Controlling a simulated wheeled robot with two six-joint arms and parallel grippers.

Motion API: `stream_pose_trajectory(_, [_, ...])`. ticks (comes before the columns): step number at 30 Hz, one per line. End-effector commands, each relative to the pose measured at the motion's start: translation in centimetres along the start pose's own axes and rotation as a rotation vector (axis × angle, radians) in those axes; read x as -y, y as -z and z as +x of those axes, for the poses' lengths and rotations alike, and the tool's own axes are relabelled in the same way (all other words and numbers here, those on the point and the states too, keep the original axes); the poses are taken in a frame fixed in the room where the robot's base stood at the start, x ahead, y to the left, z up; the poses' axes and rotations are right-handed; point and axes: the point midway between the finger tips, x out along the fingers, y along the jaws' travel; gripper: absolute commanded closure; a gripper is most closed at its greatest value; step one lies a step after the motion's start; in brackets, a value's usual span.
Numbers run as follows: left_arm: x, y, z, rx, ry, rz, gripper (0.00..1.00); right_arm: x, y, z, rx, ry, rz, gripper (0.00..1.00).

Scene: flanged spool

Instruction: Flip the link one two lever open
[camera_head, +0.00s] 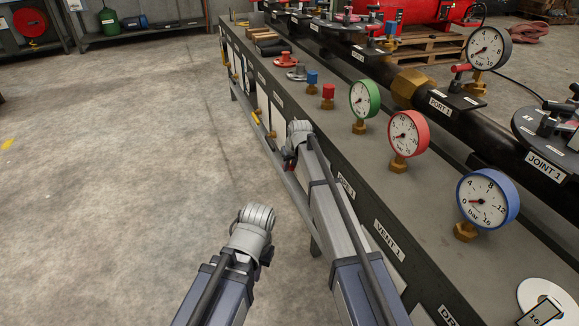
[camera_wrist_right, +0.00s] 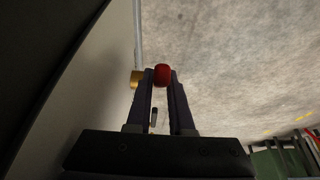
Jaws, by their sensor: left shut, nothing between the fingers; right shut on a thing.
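My right gripper (camera_wrist_right: 161,80) is shut on a red lever handle (camera_wrist_right: 162,74), whose rounded end shows between the fingertips in the right wrist view. A brass fitting (camera_wrist_right: 137,78) is just left of the fingers. In the head view my right gripper (camera_head: 289,164) is at the bench's front side, mostly hidden by its own wrist. The lever's body and its label are hidden there, so I cannot read which lever it is. My left gripper (camera_head: 266,256) is shut and empty over the floor, left of the bench; its fingers are mostly hidden.
The long bench (camera_head: 340,160) carries a green gauge (camera_head: 364,98), a red gauge (camera_head: 408,133) and a blue gauge (camera_head: 487,198). Yellow handles (camera_head: 257,117) line its front side farther off. Black pipework (camera_head: 425,92) runs behind. The floor (camera_head: 120,190) at left is clear.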

Motion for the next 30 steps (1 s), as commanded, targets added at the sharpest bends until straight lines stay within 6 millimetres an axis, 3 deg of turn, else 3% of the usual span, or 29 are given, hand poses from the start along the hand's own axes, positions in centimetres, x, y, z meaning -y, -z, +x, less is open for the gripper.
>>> stream_pose_trajectory(26, [0.0, 0.0, 0.0, 0.000, 0.000, 0.000, 1.00, 0.0, 0.0, 0.0, 0.001, 0.000, 0.000, 1.00])
stream_pose_trajectory(30, [0.1, -0.1, -1.2, 0.000, 0.000, 0.001, 1.00, -0.1, 1.1, -0.4, 0.058, 0.000, -0.002, 1.00])
